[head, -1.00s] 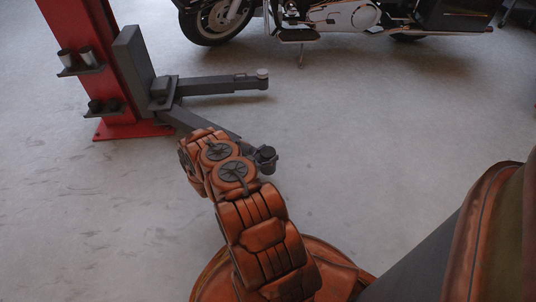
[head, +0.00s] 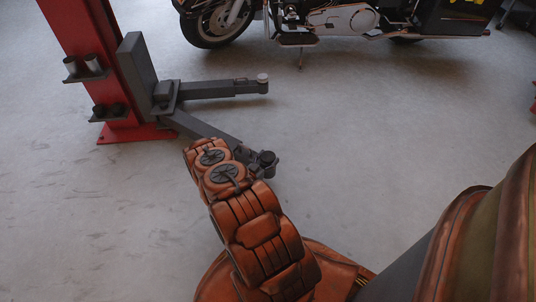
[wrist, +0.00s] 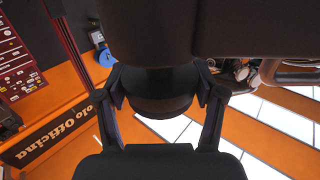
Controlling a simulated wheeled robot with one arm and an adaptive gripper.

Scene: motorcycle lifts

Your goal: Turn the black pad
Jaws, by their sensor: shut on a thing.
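The black pad (head: 267,158) sits at the end of the lower dark lift arm (head: 215,128) in the head view. In the wrist view the round black pad (wrist: 160,92) lies between the two fingers of my gripper (wrist: 162,95), one finger against each side. My gripper is shut on it. The wide dark part of the lift (wrist: 150,30) fills the top of the wrist view behind the pad. In the head view my orange arm reaches toward the pad and hides most of my gripper.
A red lift column (head: 90,55) stands at the left with cup holders on it. A second lift arm (head: 220,88) with a light grey pad (head: 262,78) lies further back. A motorcycle (head: 335,18) stands at the back.

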